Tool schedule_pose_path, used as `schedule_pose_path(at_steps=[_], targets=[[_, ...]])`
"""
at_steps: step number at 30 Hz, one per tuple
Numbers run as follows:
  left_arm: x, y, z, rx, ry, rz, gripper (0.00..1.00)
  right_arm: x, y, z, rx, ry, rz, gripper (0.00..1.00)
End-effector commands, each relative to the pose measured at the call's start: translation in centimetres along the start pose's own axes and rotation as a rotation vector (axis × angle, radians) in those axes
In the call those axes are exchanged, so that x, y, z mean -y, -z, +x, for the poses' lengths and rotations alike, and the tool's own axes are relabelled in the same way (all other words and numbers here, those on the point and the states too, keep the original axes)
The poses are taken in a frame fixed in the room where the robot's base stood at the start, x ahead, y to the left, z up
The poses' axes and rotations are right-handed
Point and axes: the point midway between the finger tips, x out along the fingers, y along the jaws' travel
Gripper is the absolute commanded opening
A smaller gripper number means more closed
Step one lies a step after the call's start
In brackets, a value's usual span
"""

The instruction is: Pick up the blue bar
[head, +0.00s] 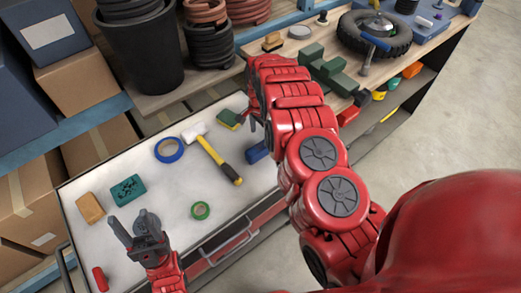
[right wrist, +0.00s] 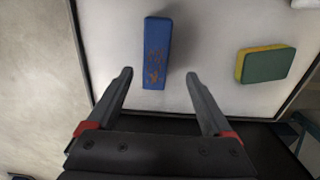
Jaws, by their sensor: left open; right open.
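The blue bar (head: 257,152) lies on the white top of the tool cart, near its right edge and partly behind my right arm in the head view. In the right wrist view the blue bar (right wrist: 156,50) lies lengthwise ahead, its near end between the fingertips in the picture. My right gripper (right wrist: 158,75) is open and empty; I cannot tell its height over the top. In the head view my right gripper (head: 251,118) is mostly hidden by its arm. My left gripper (head: 131,229) is open and empty over the cart's front left part.
A green and yellow sponge (right wrist: 266,64) lies right of the bar in the wrist view. A wooden bench (head: 292,48) stands behind.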

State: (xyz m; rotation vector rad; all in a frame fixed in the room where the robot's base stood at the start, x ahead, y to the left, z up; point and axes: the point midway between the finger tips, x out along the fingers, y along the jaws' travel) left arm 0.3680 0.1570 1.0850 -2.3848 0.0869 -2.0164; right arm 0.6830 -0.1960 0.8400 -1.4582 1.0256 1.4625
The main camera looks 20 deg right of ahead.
Motion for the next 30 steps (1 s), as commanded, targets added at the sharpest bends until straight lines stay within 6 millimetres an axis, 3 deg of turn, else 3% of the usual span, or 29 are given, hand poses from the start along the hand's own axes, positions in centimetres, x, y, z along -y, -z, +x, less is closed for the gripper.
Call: schedule_pose_path(at_steps=[6,14,20,23,30], targets=[[0.0,0.1,0.6,0.0,0.0,0.0,0.57,0.0,0.0,2.0,-0.001,0.0,-0.001,0.85],[0.1,0.2,1.1,0.0,0.0,0.0,0.57,-0.1,-0.1,2.8,-0.001,0.002,-0.001,0.85],[0.1,0.4,2.5,0.0,0.0,0.0,0.57,-0.8,-0.4,5.0,-0.001,-0.001,0.0,0.85],[0.1,0.4,2.1,0.0,0.0,0.0,0.57,-0.8,-0.3,6.4,-0.004,0.001,-0.001,0.85],[0.1,0.4,2.1,0.0,0.0,0.0,0.57,-0.7,-0.4,7.5,-0.001,0.002,-0.001,0.85]])
